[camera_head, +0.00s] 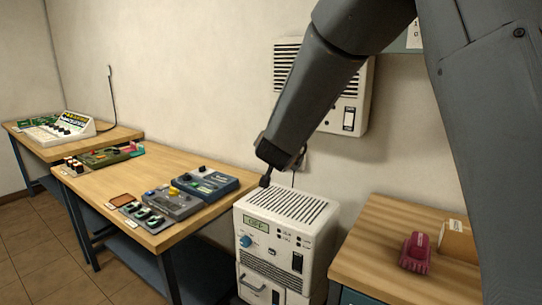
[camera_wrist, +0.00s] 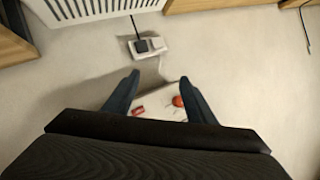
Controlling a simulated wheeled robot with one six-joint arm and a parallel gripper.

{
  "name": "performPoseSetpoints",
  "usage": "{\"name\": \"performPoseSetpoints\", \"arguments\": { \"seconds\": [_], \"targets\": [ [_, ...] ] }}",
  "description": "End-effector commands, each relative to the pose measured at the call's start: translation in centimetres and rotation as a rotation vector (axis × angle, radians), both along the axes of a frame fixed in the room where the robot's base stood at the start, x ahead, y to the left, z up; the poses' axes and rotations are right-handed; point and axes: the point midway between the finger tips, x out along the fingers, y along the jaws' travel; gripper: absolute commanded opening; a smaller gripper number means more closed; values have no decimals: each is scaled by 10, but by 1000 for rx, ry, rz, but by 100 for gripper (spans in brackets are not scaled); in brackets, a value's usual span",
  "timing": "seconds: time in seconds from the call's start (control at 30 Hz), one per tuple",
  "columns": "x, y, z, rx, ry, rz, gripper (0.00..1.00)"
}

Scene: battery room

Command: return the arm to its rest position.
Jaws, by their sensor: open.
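My arm comes down from the top of the head view, and my gripper (camera_head: 268,175) is at its lower end, in front of the wall and just above the back left of a white vented unit (camera_head: 290,203). In the wrist view my gripper (camera_wrist: 158,88) shows two dark fingers spread apart. No object is held between them. Behind the fingers, a pale panel with a red round knob (camera_wrist: 178,101) and a red switch (camera_wrist: 139,110) is partly hidden by my gripper.
A white vented wall box (camera_head: 352,105) hangs behind my arm. A wooden bench (camera_head: 215,205) with several electronic devices stands left. A wooden cabinet (camera_head: 375,235) with a magenta object (camera_head: 415,253) stands right. A wall socket with a black plug (camera_wrist: 150,45) shows in the wrist view.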

Motion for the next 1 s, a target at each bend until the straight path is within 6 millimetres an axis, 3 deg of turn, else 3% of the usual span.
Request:
{"name": "performPoseSetpoints", "arguments": {
  "seconds": [0.1,0.3,0.5,0.6,0.7,0.8,1.0],
  "targets": [
    [-55,-31,-48,-70,218,146,51],
    [-167,-77,-116,-167,565,328,51],
    [-285,-125,-157,-239,879,436,51],
    [-332,-144,-167,-265,1000,472,51],
    [-365,-157,-172,-283,1086,493,51],
    [-383,-166,-174,-293,1133,507,51],
    [-390,-168,-175,-298,1151,512,51]
  ]
}}
